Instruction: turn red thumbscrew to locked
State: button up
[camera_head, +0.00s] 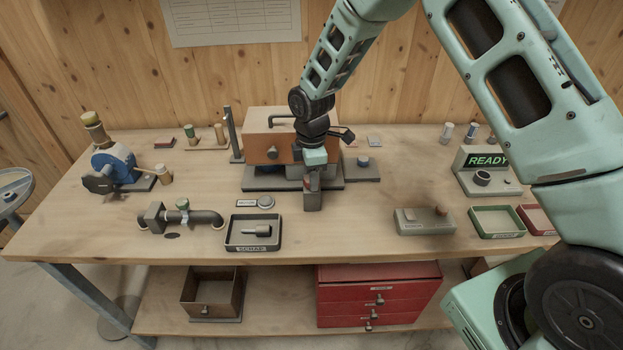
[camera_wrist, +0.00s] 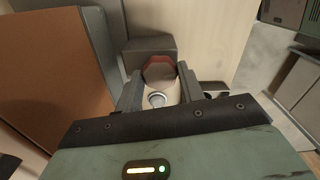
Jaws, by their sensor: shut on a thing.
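The red thumbscrew (camera_wrist: 158,70) shows in the wrist view between my two fingers, its dark red faceted end facing up in the picture. My gripper (camera_wrist: 158,84) is shut on it, one finger at each side. A small round silver piece (camera_wrist: 156,99) shows just below it in that view. In the head view my gripper (camera_head: 312,203) points down in front of the copper-coloured box (camera_head: 259,141), and my gripper mostly hides the thumbscrew there. I cannot tell whether the thumbscrew stands at locked.
A black SCRAP tray (camera_head: 253,247) with a grey part in it lies front left of my gripper. A pipe with a valve (camera_head: 182,217) is farther left. A grey box (camera_head: 424,221) and a green tray (camera_head: 497,222) stand right. A READY display (camera_head: 488,160) is lit.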

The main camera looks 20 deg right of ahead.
jog(key=m+b, duration=0.2)
jog(key=m, duration=0.4)
jog(key=shift+w+m, duration=0.1)
jog(key=shift+m, duration=0.2)
jog(key=m+b, duration=0.1)
jog(key=m, duration=0.5)
jog(key=shift+b, duration=0.4)
jog(key=m, duration=0.6)
jog(key=shift+r+m, duration=0.1)
jog(key=shift+m, duration=0.2)
jog(key=m, duration=0.5)
jog(key=shift+p, duration=0.4)
jog(key=m+p, duration=0.2)
jog(key=m, duration=0.4)
jog(key=shift+r+m, duration=0.1)
jog(key=shift+m, duration=0.3)
jog(key=m+p, duration=0.3)
jog(key=m, duration=0.3)
jog(key=m+p, duration=0.3)
jog(key=m, duration=0.3)
jog(key=shift+m, duration=0.4)
jog(key=m+p, duration=0.2)
jog(key=m, duration=0.3)
jog(key=shift+p, duration=0.35)
jog(key=shift+m, duration=0.4)
